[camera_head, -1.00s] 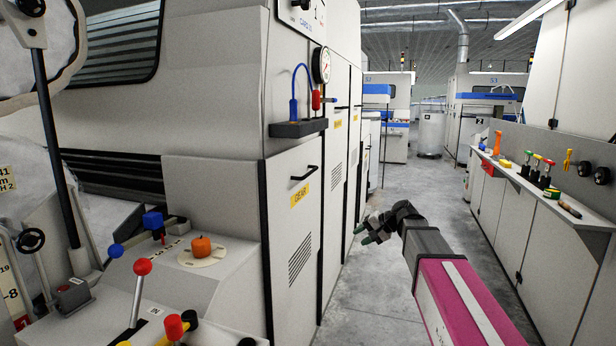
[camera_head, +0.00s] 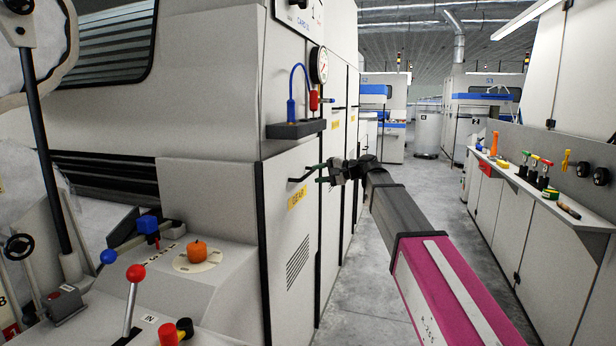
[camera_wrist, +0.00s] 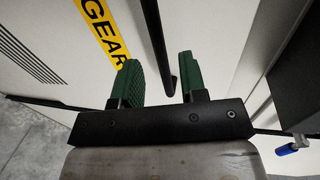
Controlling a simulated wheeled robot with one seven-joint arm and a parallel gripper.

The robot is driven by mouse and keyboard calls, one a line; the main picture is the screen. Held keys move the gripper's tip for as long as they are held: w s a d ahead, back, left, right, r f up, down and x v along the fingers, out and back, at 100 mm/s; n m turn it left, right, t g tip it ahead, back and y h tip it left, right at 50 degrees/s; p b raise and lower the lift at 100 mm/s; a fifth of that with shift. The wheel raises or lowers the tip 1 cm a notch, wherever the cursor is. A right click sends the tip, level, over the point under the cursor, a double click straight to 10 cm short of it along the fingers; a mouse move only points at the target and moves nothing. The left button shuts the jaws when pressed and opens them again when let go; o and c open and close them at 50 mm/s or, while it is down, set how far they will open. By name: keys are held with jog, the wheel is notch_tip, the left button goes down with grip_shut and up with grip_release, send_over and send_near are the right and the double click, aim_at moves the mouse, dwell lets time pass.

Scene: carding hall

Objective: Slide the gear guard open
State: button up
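The gear guard (camera_head: 292,235) is a pale grey panel on the side of the carding machine, with a yellow GEAR label (camera_head: 298,197) and vent slots. It looks closed. Its black bar handle (camera_head: 303,173) is near the top. In the wrist view the handle (camera_wrist: 158,45) runs down between my fingers, nearer the right one, and the GEAR label (camera_wrist: 103,30) is beside the left finger. My gripper (camera_head: 324,172) has green fingers and is open at the handle; the fingers (camera_wrist: 160,78) stand apart on either side of it. I cannot tell whether either touches it.
A black shelf (camera_head: 296,129) with a pressure gauge (camera_head: 319,66) and blue hose is above the guard. Levers and an orange knob (camera_head: 197,251) are at the left. A tool bench (camera_head: 545,190) lines the right. The grey aisle floor (camera_head: 370,285) is clear.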

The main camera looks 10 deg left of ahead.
aim_at(308, 175)
jog(key=shift+x, duration=2.25)
grip_shut()
